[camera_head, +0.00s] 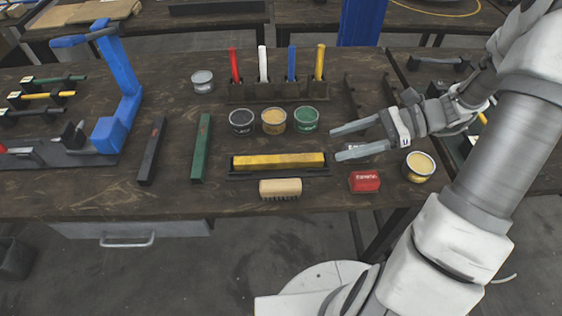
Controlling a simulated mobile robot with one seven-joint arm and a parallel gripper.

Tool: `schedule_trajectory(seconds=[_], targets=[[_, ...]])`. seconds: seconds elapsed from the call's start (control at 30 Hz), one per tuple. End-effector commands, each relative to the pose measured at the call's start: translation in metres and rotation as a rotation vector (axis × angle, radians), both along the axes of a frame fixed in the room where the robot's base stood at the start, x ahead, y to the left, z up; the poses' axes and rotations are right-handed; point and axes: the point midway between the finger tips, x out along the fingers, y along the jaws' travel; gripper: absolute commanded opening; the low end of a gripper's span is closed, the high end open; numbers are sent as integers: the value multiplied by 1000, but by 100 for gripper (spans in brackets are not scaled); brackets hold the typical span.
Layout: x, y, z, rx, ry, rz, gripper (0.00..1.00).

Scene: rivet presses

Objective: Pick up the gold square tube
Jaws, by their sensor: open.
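The gold square tube (278,161) is a long yellow bar. It lies lengthwise left to right in a dark tray (235,176) near the front of the workbench. My gripper (334,143) is open and empty, to the right of the tube's right end and apart from it. Its two long grey fingers point left toward the tube. Their height above the bench is hard to tell.
A brush (280,188) sits in front of the tray, and a red box (364,181) and a cream can (419,167) to its right. Cans (273,121) and upright coloured markers (263,64) stand behind. Green (201,147) and dark bars (152,151) and a blue press (118,110) are left.

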Motion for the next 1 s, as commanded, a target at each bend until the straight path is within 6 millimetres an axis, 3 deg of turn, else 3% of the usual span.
schedule_trajectory(seconds=[0.3, 1.0], targets=[[1, 63, -28, -1, 0, 3, 66], [7, 127, -50, -2, -1, -1, 66]])
